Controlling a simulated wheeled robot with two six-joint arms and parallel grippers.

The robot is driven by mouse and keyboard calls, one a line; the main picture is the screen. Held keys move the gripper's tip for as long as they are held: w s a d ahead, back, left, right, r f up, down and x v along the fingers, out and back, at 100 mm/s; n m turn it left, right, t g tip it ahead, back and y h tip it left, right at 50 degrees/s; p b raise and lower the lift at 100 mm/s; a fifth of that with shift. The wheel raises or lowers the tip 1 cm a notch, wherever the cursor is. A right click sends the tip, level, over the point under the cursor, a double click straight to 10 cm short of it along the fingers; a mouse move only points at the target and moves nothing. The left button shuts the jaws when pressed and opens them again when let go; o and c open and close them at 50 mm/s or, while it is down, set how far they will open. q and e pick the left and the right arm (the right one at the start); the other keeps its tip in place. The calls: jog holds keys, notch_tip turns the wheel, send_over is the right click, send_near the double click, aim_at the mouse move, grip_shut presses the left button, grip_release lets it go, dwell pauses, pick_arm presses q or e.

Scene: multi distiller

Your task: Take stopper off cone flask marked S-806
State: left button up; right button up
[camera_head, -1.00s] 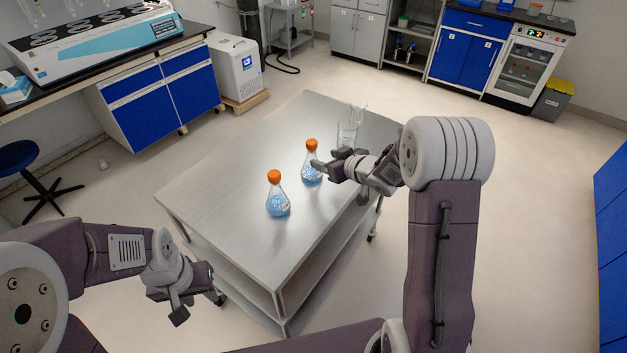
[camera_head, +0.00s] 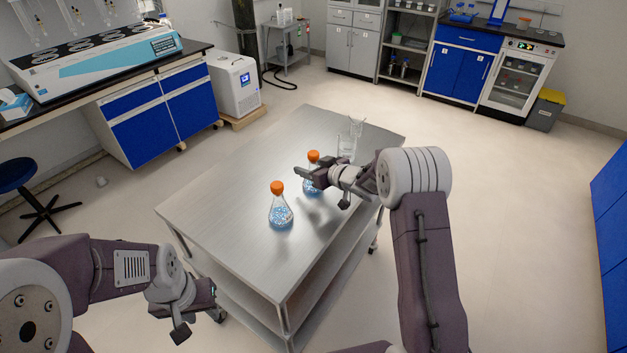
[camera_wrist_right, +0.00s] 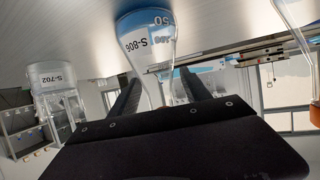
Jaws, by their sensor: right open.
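The cone flask marked S-806 (camera_wrist_right: 147,42) shows upside down in the right wrist view, its neck running between my right gripper's fingers. In the head view it appears to be the farther flask (camera_head: 309,187), with blue contents and an orange stopper (camera_head: 314,156), partly hidden behind the gripper. My left gripper (camera_head: 197,317) is open and empty, off the table's near left side.
A second orange-stoppered flask (camera_head: 281,214) stands nearer on the metal table (camera_head: 230,190). Glass beakers (camera_head: 347,143) stand behind the right gripper; one marked S-702 (camera_wrist_right: 50,76) shows in the wrist view. The table's left half is clear.

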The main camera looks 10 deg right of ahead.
jog(key=shift+w+a+f, duration=0.25)
jog(key=shift+w+f, duration=0.1)
jog(key=shift+w, duration=0.25)
jog(key=shift+s, duration=0.1)
jog(key=shift+c, duration=1)
jog(key=shift+r, duration=0.1)
grip_shut()
jog(key=shift+r, duration=0.55)
jog(key=r, duration=0.1)
jog(key=r+p, duration=0.1)
jog(key=r, duration=0.1)
jog(key=d+r+p, duration=0.1)
jog(key=shift+w+d+r, duration=0.1)
jog(key=shift+w+r, duration=0.05)
jog(key=shift+w, duration=0.25)
jog(key=w+d+r+p, duration=0.4)
jog(key=w+d+r, duration=0.1)
jog(key=d, duration=0.3)
jog(key=shift+w+d+r+p, duration=0.25)
jog(key=shift+d+p, duration=0.1)
jog(key=shift+d, duration=0.05)
